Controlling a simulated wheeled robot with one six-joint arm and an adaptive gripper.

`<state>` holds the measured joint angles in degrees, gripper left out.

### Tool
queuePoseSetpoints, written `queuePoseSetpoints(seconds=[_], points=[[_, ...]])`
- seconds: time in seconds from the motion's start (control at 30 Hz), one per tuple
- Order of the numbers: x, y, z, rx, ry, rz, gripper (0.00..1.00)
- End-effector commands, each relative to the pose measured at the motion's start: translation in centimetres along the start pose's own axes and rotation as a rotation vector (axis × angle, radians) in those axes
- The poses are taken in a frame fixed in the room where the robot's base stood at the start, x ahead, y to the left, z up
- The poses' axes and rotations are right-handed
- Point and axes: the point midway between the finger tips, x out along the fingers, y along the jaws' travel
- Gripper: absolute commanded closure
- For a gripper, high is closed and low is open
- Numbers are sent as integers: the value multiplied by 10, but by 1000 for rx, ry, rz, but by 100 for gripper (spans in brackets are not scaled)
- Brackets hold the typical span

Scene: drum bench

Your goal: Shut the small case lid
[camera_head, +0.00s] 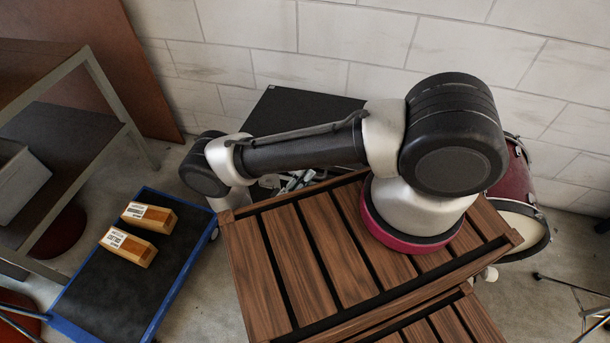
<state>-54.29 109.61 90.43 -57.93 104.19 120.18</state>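No small case with a lid can be made out for certain. A dark flat-topped object (300,108) stands against the wall behind my arm. I cannot tell whether it is the case or whether any lid is open. My arm reaches left from its round base, and its far end drops out of sight behind the slatted wood. My gripper cannot be made out. Small grey metal parts (288,181) show below my arm, partly hidden, and I cannot tell what they are.
A blue-edged cart (101,304) at left carries two labelled wooden blocks (150,217) (129,246). A shelf unit (108,75) stands far left. Slatted wood (325,255) fills the lower middle. A red drum (510,177) stands at right. Bare floor (567,250) shows at right.

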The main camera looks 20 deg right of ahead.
Motion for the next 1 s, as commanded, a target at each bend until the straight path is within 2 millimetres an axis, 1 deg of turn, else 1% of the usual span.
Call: queuePoseSetpoints(seconds=[0.03,0.07,0.1,0.43,0.53,0.67,0.9,1.0], points=[[0,0,0,0,-1,1,76],[0,0,0,0,-1,2,70],[0,1,0,-1,-1,2,68],[0,2,0,-2,-2,4,68],[2,6,-1,-2,-2,5,68],[10,24,-5,-2,-2,6,68],[30,69,-14,-2,-2,6,68],[36,81,-17,-3,-2,7,68]])
